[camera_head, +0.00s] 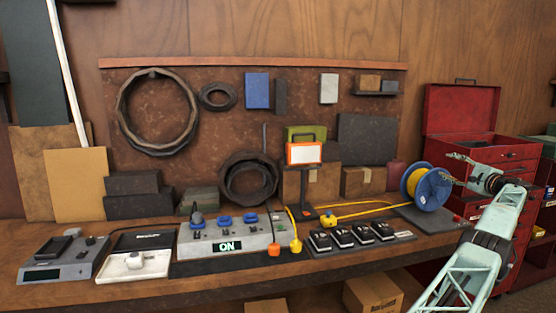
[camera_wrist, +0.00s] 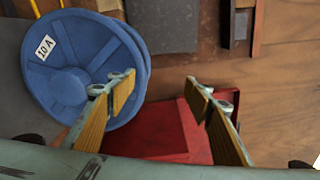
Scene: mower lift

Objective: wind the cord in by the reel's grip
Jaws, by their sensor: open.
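The cord reel (camera_head: 433,190) stands at the right end of the bench, with blue side discs and yellow cord (camera_head: 413,182) wound between them. In the wrist view its blue disc (camera_wrist: 72,50), labelled "10 A", fills the upper left. I cannot clearly make out the reel's grip in either view. A length of yellow cord (camera_head: 365,211) runs left from the reel along the bench to a yellow plug (camera_head: 328,221). My gripper (camera_head: 453,169) is just right of the reel. In the wrist view it (camera_wrist: 150,92) is open with nothing between its fingers; the left finger overlaps the disc's edge.
A red tool chest (camera_head: 462,110) with its lid up stands behind my gripper. A row of black devices (camera_head: 345,238) lies left of the reel. A work lamp (camera_head: 304,153) and a control box reading "ON" (camera_head: 226,247) stand farther left.

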